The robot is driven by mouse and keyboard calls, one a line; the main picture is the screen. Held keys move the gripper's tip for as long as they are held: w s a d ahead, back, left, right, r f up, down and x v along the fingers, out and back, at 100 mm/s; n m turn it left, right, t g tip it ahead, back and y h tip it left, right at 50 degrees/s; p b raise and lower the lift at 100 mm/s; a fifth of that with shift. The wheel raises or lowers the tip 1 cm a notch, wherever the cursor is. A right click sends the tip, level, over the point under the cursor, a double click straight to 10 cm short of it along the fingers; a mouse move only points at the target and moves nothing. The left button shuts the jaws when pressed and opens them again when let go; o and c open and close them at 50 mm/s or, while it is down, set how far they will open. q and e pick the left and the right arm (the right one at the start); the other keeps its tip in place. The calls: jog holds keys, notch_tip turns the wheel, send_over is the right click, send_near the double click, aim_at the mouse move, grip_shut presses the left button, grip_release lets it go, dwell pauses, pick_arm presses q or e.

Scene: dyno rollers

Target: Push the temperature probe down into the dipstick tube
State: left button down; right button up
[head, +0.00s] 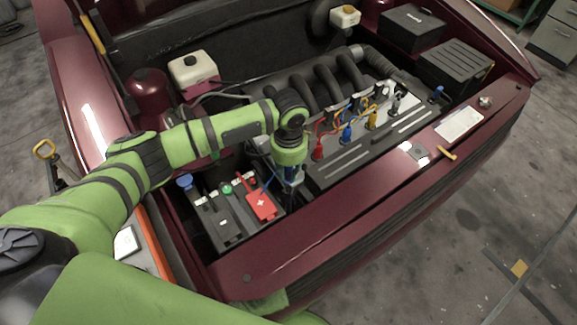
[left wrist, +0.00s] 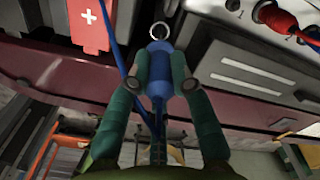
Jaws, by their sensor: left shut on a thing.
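My left gripper (head: 291,180) points down at the front of the engine bay, between the battery and the engine cover. In the left wrist view its two fingers (left wrist: 157,86) are shut on the blue temperature probe (left wrist: 158,72), one on each side of its body. A blue cable (left wrist: 108,38) runs beside the probe. A pale ring (left wrist: 159,31) shows just past the probe's far end; I cannot tell whether it is the mouth of the dipstick tube or whether the probe touches it. In the head view the gripper largely hides this spot. My right gripper is out of view.
The black battery (head: 225,215) with a red cross-marked block (head: 262,205) lies left of my gripper. The engine cover (head: 350,155) with coloured plugs and leads is close on the right. The maroon front panel (head: 370,180) runs along the near side.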

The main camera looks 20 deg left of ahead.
aim_at(289, 180)
pick_arm(q)
jog(key=shift+f+b, duration=1.15)
jog(key=shift+f, duration=1.45)
jog(key=c, duration=1)
grip_release()
notch_tip(289, 180, up, 12)
jog(key=shift+r, duration=0.1)
